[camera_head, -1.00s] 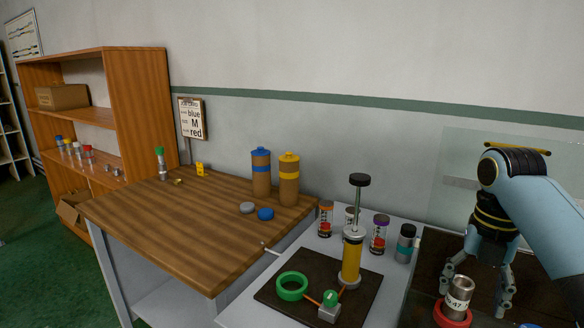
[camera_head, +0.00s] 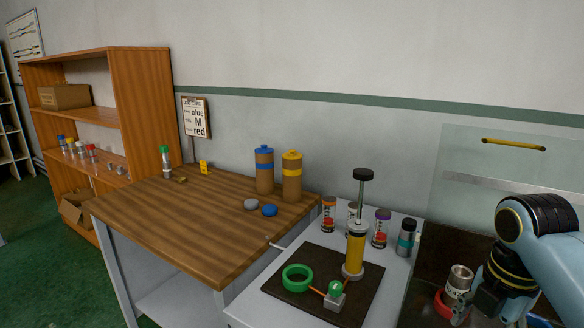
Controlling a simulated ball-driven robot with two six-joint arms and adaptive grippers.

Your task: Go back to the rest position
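My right arm comes in from the right edge of the head view. Its gripper (camera_head: 484,308) is low at the right, with the fingers partly cut off by the lower edge, so their opening cannot be judged. A silver cylinder with a white label (camera_head: 459,281) stands in a red ring (camera_head: 445,306) just left of the gripper. It is partly hidden by the gripper, and I cannot tell whether they touch. My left gripper is not in view.
A pump-like yellow cylinder (camera_head: 355,252), a green ring (camera_head: 298,278) and a green-topped block (camera_head: 335,292) are on a dark mat (camera_head: 284,296). Several small jars stand behind. A clear panel (camera_head: 485,170) rises behind my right arm. The wooden table (camera_head: 190,222) has free room in front.

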